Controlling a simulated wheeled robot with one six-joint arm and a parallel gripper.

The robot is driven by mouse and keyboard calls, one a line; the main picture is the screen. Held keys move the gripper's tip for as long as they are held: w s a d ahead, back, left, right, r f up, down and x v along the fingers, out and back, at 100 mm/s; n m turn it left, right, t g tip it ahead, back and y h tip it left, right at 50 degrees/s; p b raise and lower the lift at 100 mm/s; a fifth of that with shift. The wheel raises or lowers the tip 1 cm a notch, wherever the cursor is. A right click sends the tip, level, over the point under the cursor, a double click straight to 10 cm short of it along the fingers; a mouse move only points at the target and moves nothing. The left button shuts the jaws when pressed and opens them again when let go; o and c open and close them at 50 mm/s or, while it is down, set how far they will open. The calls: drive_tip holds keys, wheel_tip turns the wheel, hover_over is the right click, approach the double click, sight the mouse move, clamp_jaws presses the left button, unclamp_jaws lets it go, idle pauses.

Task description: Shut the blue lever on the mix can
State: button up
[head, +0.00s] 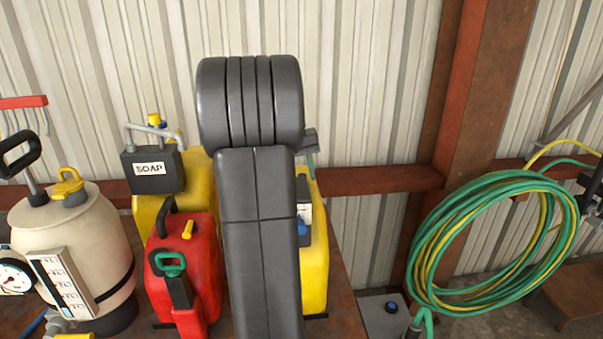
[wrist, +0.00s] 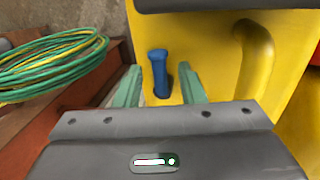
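A yellow can (head: 316,255), partly hidden behind my arm in the head view, has a small blue part (head: 302,226) on it below a white label that I cannot read. In the wrist view the yellow can (wrist: 205,50) fills the upper middle, and its blue lever (wrist: 158,65) stands out as a short, rounded bar. My gripper (wrist: 160,82) is open, with one green finger on each side of the lever and visible gaps between. In the head view only a little of my gripper (head: 311,160) shows past my arm. Whether the fingers reach level with the lever is unclear.
A red can (head: 205,260), a yellow can with a SOAP box (head: 150,169) and a beige tank (head: 85,245) stand to the left on the bench. A coiled green and yellow hose (head: 435,240) hangs at the right. A grey box with a blue button (head: 385,318) sits low right.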

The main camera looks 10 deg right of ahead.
wheel_tip(320, 180, up, 14)
drive_tip(key=a, duration=0.2)
drive_tip(key=shift+a+f+b, duration=0.25)
drive_tip(key=shift+a+b, duration=0.1)
drive_tip(key=shift+b, duration=0.05)
drive_tip(key=shift+f, duration=0.1)
drive_tip(key=d+f, duration=0.1)
drive_tip(key=f, duration=0.8)
drive_tip(key=d+f, duration=0.1)
drive_tip(key=f, duration=0.3)
drive_tip(key=shift+d+f+p, duration=0.2)
drive_tip(key=shift+d+p, duration=0.15)
drive_tip(key=shift+p, duration=0.05)
